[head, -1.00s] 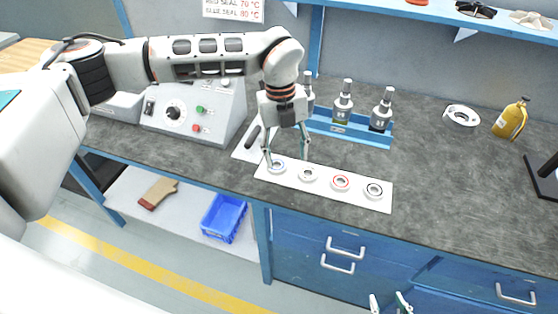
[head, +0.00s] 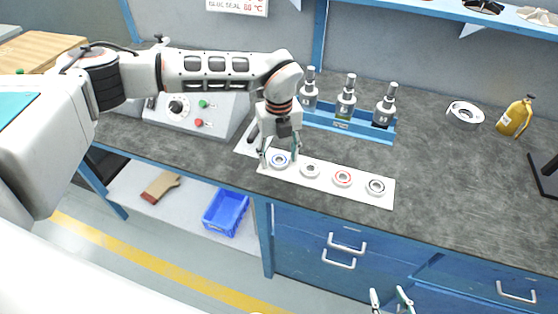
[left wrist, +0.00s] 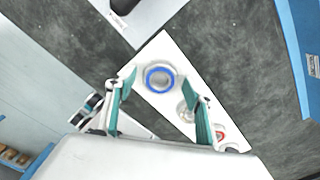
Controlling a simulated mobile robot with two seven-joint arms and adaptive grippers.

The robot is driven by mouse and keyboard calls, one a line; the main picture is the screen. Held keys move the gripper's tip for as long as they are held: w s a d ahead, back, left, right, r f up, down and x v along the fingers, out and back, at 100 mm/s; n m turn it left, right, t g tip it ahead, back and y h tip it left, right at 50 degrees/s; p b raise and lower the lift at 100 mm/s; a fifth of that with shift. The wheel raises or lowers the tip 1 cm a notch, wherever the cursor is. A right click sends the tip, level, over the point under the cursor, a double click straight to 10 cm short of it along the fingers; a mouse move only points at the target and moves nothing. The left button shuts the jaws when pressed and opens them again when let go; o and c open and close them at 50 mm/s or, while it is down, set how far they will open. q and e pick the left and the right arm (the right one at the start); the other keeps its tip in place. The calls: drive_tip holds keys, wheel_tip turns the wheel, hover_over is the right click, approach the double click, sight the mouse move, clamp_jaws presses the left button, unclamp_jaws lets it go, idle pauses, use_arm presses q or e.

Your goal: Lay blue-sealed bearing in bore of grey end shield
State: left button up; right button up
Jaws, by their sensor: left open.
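The blue-sealed bearing (head: 279,160) lies at the left end of a white strip (head: 327,178) on the bench. It also shows in the left wrist view (left wrist: 160,67), flat, with its blue ring up. My left gripper (head: 280,157) is open and points down over this bearing, one finger on either side; I cannot tell whether they touch it. A grey, flanged ring on the bench at right, which looks like the end shield (head: 465,106), has an open centre. My right gripper (head: 389,300) is open and empty at the bottom edge, in front of the drawers.
A plain bearing (head: 310,170), a red-sealed one (head: 342,178) and a dark-sealed one (head: 376,186) share the strip. Behind stands a blue rack (head: 345,127) with bottle-like tools. A yellow bottle (head: 515,118) stands beside the shield. The bench between strip and shield is clear.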

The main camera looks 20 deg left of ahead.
use_arm(q)
drive_tip(key=c, duration=1.3)
drive_tip(key=shift+o, duration=0.2)
drive_tip(key=shift+r, duration=0.15)
